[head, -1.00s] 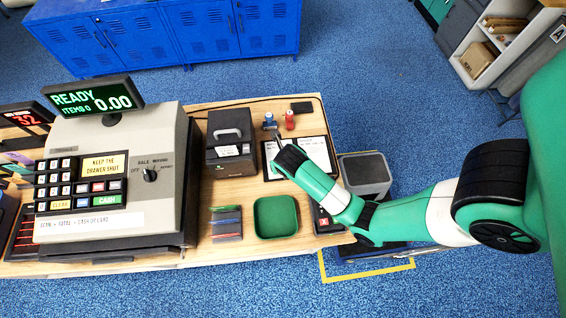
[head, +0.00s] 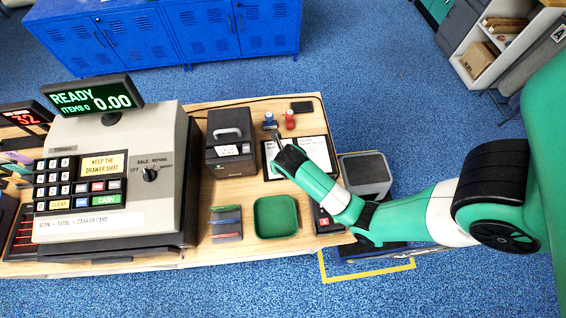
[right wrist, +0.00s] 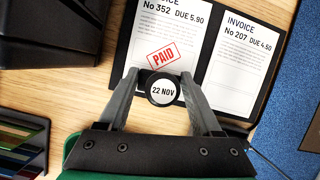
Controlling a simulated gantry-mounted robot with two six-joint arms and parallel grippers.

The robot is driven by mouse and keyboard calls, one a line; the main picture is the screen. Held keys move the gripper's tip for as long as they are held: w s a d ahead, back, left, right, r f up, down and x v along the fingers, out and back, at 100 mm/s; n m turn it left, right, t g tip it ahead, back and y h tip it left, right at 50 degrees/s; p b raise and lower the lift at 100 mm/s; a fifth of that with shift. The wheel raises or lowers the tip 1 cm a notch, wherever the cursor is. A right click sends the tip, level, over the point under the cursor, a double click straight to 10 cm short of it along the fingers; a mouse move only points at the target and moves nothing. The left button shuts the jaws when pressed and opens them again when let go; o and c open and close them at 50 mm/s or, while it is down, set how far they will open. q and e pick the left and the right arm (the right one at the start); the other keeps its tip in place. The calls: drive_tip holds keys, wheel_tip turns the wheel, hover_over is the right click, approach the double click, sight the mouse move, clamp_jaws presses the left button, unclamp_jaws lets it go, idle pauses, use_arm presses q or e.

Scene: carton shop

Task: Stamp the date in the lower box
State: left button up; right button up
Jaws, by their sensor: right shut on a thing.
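My right gripper (right wrist: 160,88) is shut on a round black stamp (right wrist: 163,92) whose white top reads "22 NOV". The stamp is over the lower part of the invoice No 352 (right wrist: 172,30), just below a red PAID mark (right wrist: 164,54). It hides the paper under it, and I cannot tell whether it touches. A second invoice, No 207 (right wrist: 238,65), lies to the right in the same black folder (right wrist: 122,42). In the head view my right gripper (head: 274,136) is over the folder's left part. My left gripper is not in view.
A blue-topped stamp (head: 269,119) and a red-topped stamp (head: 290,118) stand behind the folder. A black printer (head: 231,143) stands left of it, a green tray (head: 275,216) in front. The cash register (head: 115,165) fills the left. A grey bin (head: 367,173) is right of the counter.

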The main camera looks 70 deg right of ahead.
drive_tip(key=shift+f+b, duration=0.3)
drive_tip(key=shift+f, duration=0.1)
idle(1.1)
wheel_tip(320, 180, up, 7)
drive_tip(key=p, duration=0.7)
drive_tip(key=shift+r, duration=0.15)
